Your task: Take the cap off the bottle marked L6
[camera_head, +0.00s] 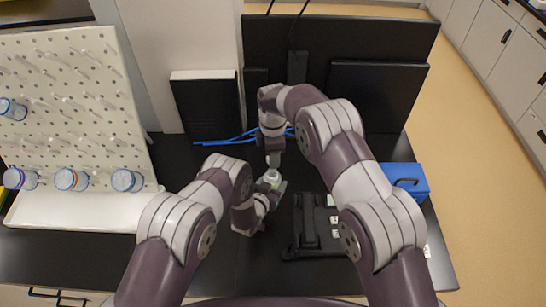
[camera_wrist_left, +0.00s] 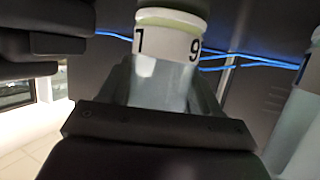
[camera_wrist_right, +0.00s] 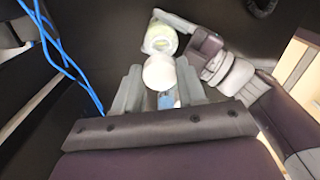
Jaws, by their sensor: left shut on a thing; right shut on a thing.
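A small bottle with pale green contents (camera_head: 271,179) is held off the table between my two grippers. My left gripper (camera_head: 264,194) is shut on its body from below. In the left wrist view its white label band (camera_wrist_left: 168,41) shows the characters 1 and 9; I cannot read L6. My right gripper (camera_head: 273,163) reaches down from above and is shut on a white rounded cap (camera_wrist_right: 159,73). In the right wrist view the cap overlaps the greenish bottle (camera_wrist_right: 160,37), so I cannot tell whether they are joined or apart.
A white pegboard rack (camera_head: 75,95) with several bottles stands at the left over a white tray (camera_head: 80,210). A black device (camera_head: 315,232) lies right of my grippers, and a blue box (camera_head: 405,179) is farther right. Blue cables (camera_head: 222,141) and dark screens stand behind.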

